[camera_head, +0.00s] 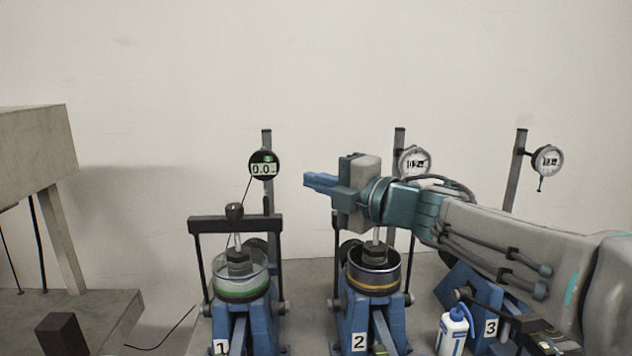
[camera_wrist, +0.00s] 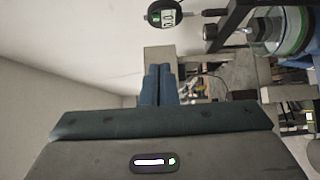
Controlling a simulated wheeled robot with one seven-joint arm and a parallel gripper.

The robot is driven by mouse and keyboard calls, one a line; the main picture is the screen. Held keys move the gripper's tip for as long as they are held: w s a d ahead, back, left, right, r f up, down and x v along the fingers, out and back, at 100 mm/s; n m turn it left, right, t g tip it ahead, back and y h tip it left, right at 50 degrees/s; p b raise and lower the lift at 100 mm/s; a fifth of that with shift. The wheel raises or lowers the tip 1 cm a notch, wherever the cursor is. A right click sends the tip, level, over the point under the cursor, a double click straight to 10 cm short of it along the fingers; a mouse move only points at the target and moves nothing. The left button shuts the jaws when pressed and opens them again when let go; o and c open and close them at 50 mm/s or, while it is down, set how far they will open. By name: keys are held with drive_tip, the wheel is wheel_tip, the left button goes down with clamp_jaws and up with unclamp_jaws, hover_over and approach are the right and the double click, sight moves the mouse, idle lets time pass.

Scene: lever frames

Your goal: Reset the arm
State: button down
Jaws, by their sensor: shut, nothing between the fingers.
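My gripper (camera_head: 318,182) is in the middle of the head view, pointing left, with its blue fingers together and empty. It is in the air above and to the left of the frame numbered 2 (camera_head: 359,341), apart from it. My arm reaches in from the right. In the wrist view the closed blue fingers (camera_wrist: 158,85) point toward the back of the room.
Frame 1 (camera_head: 221,346) has a black crossbar (camera_head: 235,225) and a lit gauge (camera_head: 264,165). Frame 3 (camera_head: 491,327) is partly behind my arm. A white bottle (camera_head: 453,333) stands between frames 2 and 3. A grey raised block (camera_head: 38,150) is at the left.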

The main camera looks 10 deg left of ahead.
drive_tip(key=w+d+f+m+t+h, duration=0.1)
drive_tip(key=w+d+m+t+h, duration=0.15)
drive_tip(key=d+m, duration=0.25)
drive_tip(key=w+d+f+m+t+h, duration=0.1)
drive_tip(key=d+f+m+t+h, duration=0.15)
drive_tip(key=d+m+h, duration=0.2)
drive_tip(key=s+d+f+m+h, duration=0.3)
drive_tip(key=d+f+m+h, duration=0.45)
drive_tip(key=d+m, duration=0.3)
drive_tip(key=s+d+f+m+g, duration=0.2)
drive_tip(key=s+f+m+g, duration=0.3)
drive_tip(key=s+f, duration=0.4)
drive_tip(key=s+d+f+m+g, duration=0.1)
drive_tip(key=s+f+m+g, duration=0.3)
drive_tip(key=s+f, duration=0.5)
drive_tip(key=s+g+h, duration=0.1)
drive_tip(key=s+g, duration=0.1)
drive_tip(key=s, duration=0.1)
drive_tip(key=shift+s+d+m, duration=0.15)
drive_tip(key=shift+d+m, duration=0.2)
drive_tip(key=shift+m, duration=0.05)
